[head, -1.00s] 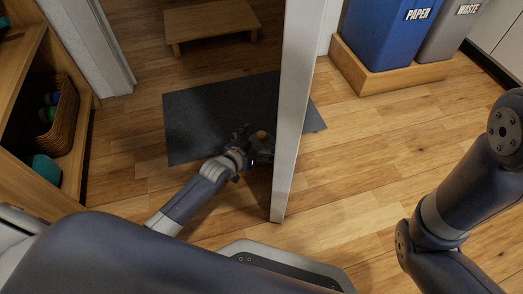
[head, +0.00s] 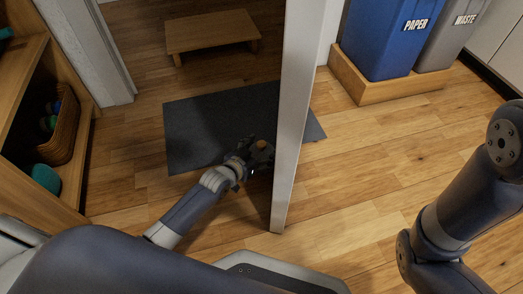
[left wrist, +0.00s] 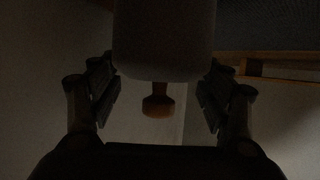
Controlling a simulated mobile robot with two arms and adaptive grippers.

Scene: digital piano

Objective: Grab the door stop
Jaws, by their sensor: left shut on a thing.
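The door stop (left wrist: 157,104) is a small orange-brown knob shape, seen dimly between the two fingers in the left wrist view. My left gripper (head: 262,156) is low, beside the white door's edge and over the near side of the dark mat. It also shows in the left wrist view (left wrist: 158,92), its fingers on either side of the door stop. It is shut on the door stop, though the dark picture hides the contact.
The white door (head: 292,115) stands edge-on just right of my left gripper. A dark mat (head: 205,135) lies on the wood floor, with a low wooden bench (head: 212,32) behind. A shelf (head: 62,195) stands at left, bins (head: 385,40) at upper right. Floor right of the door is clear.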

